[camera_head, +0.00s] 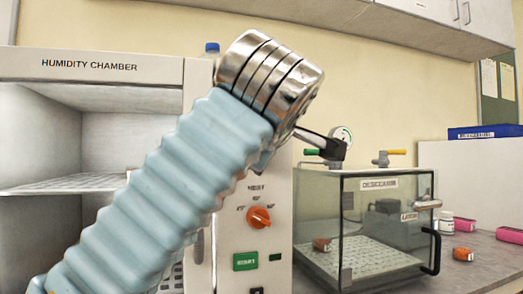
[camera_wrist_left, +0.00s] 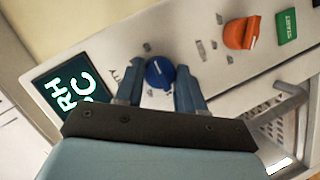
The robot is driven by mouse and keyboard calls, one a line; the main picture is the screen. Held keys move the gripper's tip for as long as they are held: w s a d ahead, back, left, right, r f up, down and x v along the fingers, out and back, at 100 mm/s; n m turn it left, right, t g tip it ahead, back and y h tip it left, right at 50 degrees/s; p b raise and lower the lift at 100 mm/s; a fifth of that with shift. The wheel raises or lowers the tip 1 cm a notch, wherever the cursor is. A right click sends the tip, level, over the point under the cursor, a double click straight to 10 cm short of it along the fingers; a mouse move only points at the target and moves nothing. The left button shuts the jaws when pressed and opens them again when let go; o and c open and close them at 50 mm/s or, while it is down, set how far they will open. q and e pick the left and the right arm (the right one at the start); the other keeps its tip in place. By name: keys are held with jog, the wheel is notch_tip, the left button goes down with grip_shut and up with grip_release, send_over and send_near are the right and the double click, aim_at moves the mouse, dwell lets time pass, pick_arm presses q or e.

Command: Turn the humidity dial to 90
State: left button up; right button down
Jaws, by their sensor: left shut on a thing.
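The blue dial (camera_wrist_left: 160,73) sits on the chamber's control panel in the left wrist view, beside a dark display with "RH" and "C" in light letters (camera_wrist_left: 72,90). My left gripper (camera_wrist_left: 160,82) has one finger on each side of this dial and is shut on it. The dial has a white pointer mark; the scale print around it is too small to read. In the head view my blue-sleeved left arm hides the dial and the display, and the gripper itself is hidden there. My right gripper is in neither view.
An orange dial (camera_head: 259,217) and a green start button (camera_head: 245,261) are on the same panel. The humidity chamber (camera_head: 95,65) stands open with a shelf at left. A glass desiccator (camera_head: 380,215) stands close at right. Small orange and pink items lie on the bench.

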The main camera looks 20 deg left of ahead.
pick_arm(q)
jog(key=shift+f, duration=0.15)
jog(key=o, duration=1)
jog(key=v, duration=1.3)
jog(key=shift+s, duration=0.4)
